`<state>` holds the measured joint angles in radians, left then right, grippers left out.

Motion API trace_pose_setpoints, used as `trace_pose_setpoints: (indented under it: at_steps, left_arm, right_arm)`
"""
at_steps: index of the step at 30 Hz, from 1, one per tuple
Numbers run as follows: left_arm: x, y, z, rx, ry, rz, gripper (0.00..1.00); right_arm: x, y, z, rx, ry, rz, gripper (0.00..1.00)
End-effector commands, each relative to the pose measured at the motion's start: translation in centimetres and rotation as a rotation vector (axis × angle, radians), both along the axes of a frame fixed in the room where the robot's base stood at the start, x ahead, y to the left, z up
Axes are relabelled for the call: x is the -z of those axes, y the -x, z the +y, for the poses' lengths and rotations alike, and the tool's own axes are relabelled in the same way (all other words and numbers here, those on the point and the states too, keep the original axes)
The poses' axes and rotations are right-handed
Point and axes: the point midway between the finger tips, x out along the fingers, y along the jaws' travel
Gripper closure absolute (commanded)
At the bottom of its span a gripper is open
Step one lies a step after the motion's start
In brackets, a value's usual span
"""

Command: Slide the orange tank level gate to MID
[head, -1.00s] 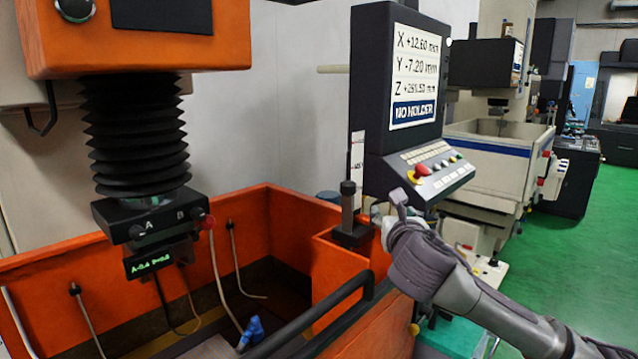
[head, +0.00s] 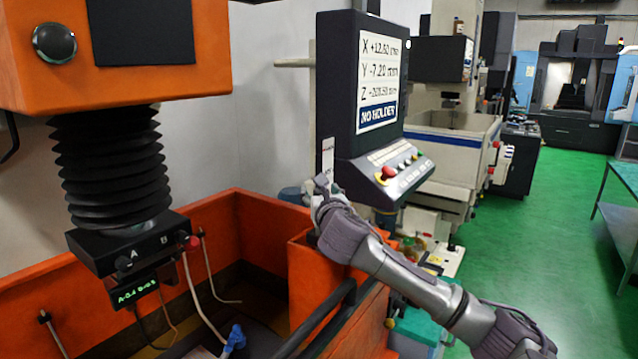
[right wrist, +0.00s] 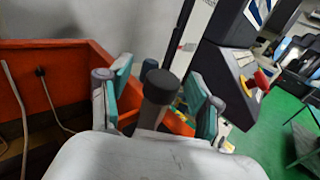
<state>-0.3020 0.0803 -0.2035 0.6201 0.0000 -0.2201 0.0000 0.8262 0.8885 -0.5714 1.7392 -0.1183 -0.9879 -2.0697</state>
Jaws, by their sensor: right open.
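The orange tank (head: 262,232) fills the lower left of the head view. Its level gate handle, a grey post with a dark round knob (right wrist: 161,86), shows in the right wrist view between my right gripper's teal-padded fingers. My right gripper (head: 322,190) is open, with a finger on each side of the post; I cannot tell whether either touches it. In the head view the gripper hides the handle. A white marked strip (head: 327,160) stands upright just behind the gripper; its markings are too small to read. My left gripper is not in view.
A control console (head: 365,100) with a screen and red button stands close behind and right of my right gripper. A black tube (head: 320,325) runs along the tank's near side. The machine head (head: 130,240) hangs over the tank at left. Green floor is open at right.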

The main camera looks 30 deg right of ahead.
Motion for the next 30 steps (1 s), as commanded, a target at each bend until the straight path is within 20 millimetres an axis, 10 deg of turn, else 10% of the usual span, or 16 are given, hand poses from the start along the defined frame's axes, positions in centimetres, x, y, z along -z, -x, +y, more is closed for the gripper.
trace_pose_setpoints:
  at_steps: [14, 25, 30]
  left_arm:
    - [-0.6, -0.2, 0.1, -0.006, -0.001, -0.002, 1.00]
    - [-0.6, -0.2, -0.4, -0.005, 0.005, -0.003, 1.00]
    - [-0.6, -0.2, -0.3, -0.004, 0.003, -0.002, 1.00]
  right_arm:
    - [0.1, -1.3, -0.6, 0.001, 0.001, 0.002, 0.37]
    - [0.1, -1.3, -0.6, 0.001, 0.001, 0.001, 0.97]
    - [0.1, -1.3, -0.6, 0.001, 0.001, 0.001, 1.00]
